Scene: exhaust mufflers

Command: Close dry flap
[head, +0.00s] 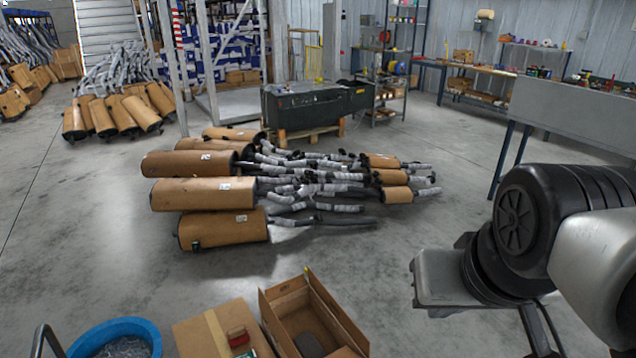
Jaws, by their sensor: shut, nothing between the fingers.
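An open cardboard box (345,330) stands at the bottom centre with its flaps raised, its front end cut off by the picture edge. A dark flat item lies inside it. I cannot read any "dry" label, so I cannot tell whether one of these flaps is the dry flap. My gripper (440,312) is at the lower right, to the right of the box and apart from it. Its silver housing hides most of the fingers; it is shut and empty.
A closed carton (200,333) with a red item (238,338) on it stands left of the open box. A blue tub (118,330) is at bottom left. Wrapped mufflers (210,195) lie mid-floor. A grey table (575,112) stands at right. Floor between is bare.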

